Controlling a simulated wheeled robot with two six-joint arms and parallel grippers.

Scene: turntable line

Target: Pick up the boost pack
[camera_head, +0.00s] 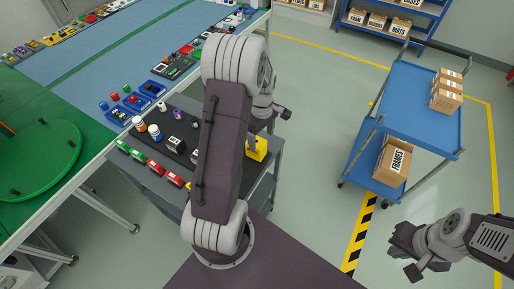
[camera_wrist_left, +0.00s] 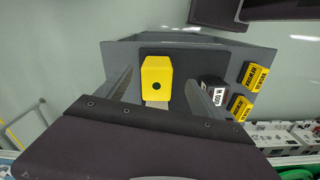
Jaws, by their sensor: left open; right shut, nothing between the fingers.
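A yellow block (camera_wrist_left: 156,78) with a dark round dot stands on the dark grey cart top in the left wrist view. I take it for the boost pack, though no name on it is readable. It also shows in the head view (camera_head: 260,147), partly hidden by my left arm. My left gripper (camera_wrist_left: 159,84) is open, with one finger on each side of the block and gaps showing between. In the head view my left arm hides most of that gripper. My right gripper (camera_head: 404,254) is shut and empty, over the floor at the right.
A green turntable (camera_head: 36,160) is at the left, and a blue trolley (camera_head: 410,118) with boxes at the right.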

